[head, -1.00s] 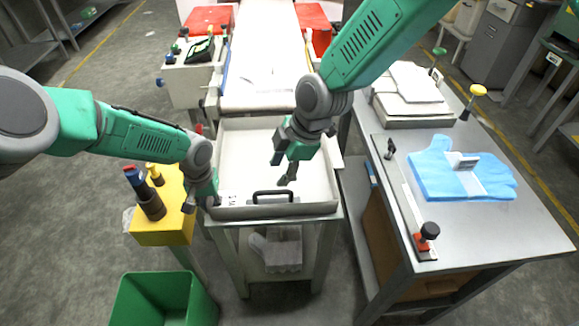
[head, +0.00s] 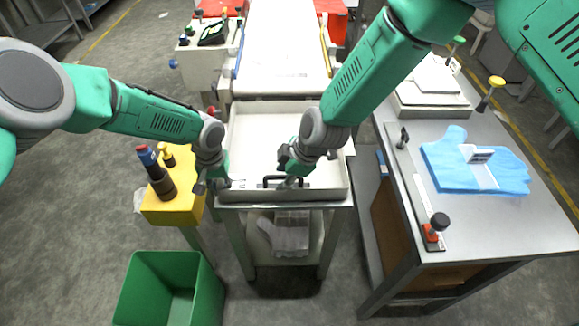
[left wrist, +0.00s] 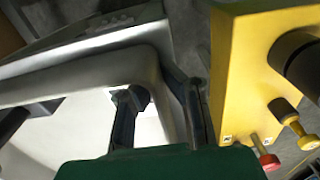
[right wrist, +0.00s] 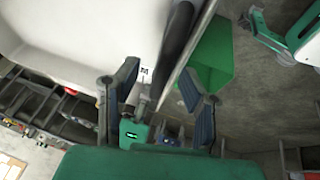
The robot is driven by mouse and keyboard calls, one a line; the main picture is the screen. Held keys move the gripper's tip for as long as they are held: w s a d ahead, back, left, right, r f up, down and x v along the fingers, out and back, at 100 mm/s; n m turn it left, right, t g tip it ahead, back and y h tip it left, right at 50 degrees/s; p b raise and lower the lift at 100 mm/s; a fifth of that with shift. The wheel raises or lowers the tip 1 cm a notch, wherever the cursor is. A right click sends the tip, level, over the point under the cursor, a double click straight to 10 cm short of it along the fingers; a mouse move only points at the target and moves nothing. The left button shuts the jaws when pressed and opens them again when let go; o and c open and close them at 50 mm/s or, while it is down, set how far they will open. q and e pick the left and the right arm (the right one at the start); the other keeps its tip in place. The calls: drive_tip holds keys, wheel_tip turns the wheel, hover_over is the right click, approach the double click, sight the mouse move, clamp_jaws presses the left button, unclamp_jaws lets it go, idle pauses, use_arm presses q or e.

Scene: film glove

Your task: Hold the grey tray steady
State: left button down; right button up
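The grey tray (head: 338,190) is shallow and pale inside. It rests level on a stand in the middle of the head view, with a black handle (head: 268,181) at its near side. My left gripper (head: 212,187) is at the tray's near left corner. In the left wrist view its fingers (left wrist: 162,105) straddle the tray wall (left wrist: 165,72), with a gap on the inner side. My right gripper (head: 288,172) is over the handle. In the right wrist view its fingers (right wrist: 160,90) are wide apart, with the dark handle bar (right wrist: 178,35) beyond them. Contact there cannot be told.
A yellow block with knobs (head: 165,212) stands close left of my left gripper. A green bin (head: 140,285) is on the floor. A right-hand table (head: 490,230) carries a blue glove (head: 450,172). A pale conveyor (head: 282,50) lies behind the tray. A grey glove (head: 288,238) is below.

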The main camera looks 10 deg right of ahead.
drive_tip(key=shift+w+a+f, duration=0.1)
drive_tip(key=shift+f, duration=0.25)
clamp_jaws()
drive_tip(key=shift+w+r, duration=0.1)
drive_tip(key=shift+r, duration=0.05)
drive_tip(key=shift+w, duration=0.1)
